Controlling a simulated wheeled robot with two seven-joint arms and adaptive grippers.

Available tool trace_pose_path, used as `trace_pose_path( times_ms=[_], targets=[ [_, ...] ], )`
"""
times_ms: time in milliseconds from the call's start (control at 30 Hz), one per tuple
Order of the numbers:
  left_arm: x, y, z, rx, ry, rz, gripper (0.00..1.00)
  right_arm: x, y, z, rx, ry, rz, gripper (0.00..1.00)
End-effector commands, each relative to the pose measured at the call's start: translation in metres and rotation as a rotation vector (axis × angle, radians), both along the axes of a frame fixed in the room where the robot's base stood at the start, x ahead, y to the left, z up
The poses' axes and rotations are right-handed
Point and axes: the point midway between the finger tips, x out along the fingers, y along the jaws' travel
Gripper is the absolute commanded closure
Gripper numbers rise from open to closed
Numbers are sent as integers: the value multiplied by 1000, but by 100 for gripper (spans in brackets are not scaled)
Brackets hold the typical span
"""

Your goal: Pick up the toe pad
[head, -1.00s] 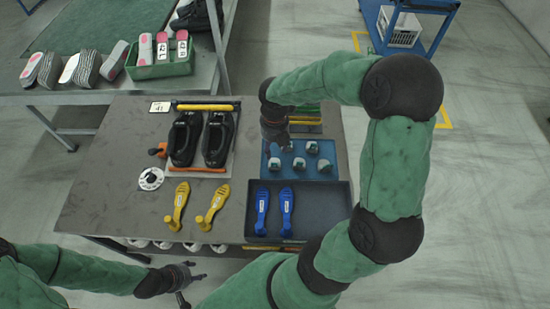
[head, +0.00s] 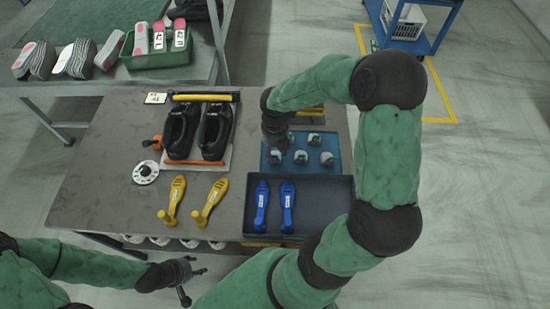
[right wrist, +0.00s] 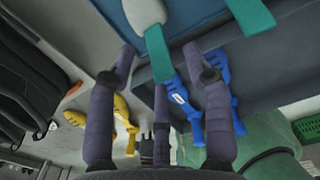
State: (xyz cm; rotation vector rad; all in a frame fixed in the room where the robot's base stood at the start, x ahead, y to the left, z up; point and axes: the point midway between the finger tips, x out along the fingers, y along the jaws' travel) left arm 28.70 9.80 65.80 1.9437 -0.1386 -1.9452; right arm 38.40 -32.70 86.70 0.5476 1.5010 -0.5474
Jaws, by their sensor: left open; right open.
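Several small toe pads, white with dark green, stand in the blue tray (head: 334,171) on the table; one toe pad (head: 315,139) is at the back right of the group. My right gripper (head: 279,146) is low over the tray's left part and hides some of it. In the right wrist view a white toe pad (right wrist: 145,12) with a teal strip lies beyond the open fingers (right wrist: 160,50). The strip reaches between the fingertips; I cannot tell whether they touch it. My left gripper (head: 194,284) is open and empty at the table's front edge.
A dark tray (head: 325,210) with two blue shoe trees (head: 262,205) lies in front. Two yellow shoe trees (head: 173,198), a dial (head: 146,172) and black shoes (head: 181,130) are to the left. A rear bench holds a green bin (head: 155,61).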

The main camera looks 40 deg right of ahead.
Motion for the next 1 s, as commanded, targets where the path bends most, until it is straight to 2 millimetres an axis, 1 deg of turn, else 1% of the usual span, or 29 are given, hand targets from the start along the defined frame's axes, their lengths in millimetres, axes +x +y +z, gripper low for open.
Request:
trace_pose_path(
  times_ms=[33,100,200,433,467,500,567,600,633,1000],
  targets=[
    [0,0,-8,0,0,0,50,-1,2,-11,0,1,1,49],
    [0,0,-13,0,0,0,50,-1,2,-22,0,1,0,49],
    [0,0,-17,0,0,0,50,-1,2,-31,0,0,-1,49],
    [0,0,-16,0,0,0,50,0,2,-31,0,-1,-1,49],
    [0,0,-16,0,0,0,50,0,2,-31,0,-1,-1,52],
    [0,0,-16,0,0,0,50,0,2,-31,0,-1,-1,63],
    [0,0,-16,0,0,0,50,-1,2,-31,0,-1,0,80],
    [0,0,-16,0,0,0,50,-1,2,-31,0,-1,0,91],
    [0,0,-16,0,0,0,50,-1,2,-31,1,-1,0,100],
    [0,0,-16,0,0,0,50,-1,2,-31,1,-1,0,100]
  ],
)
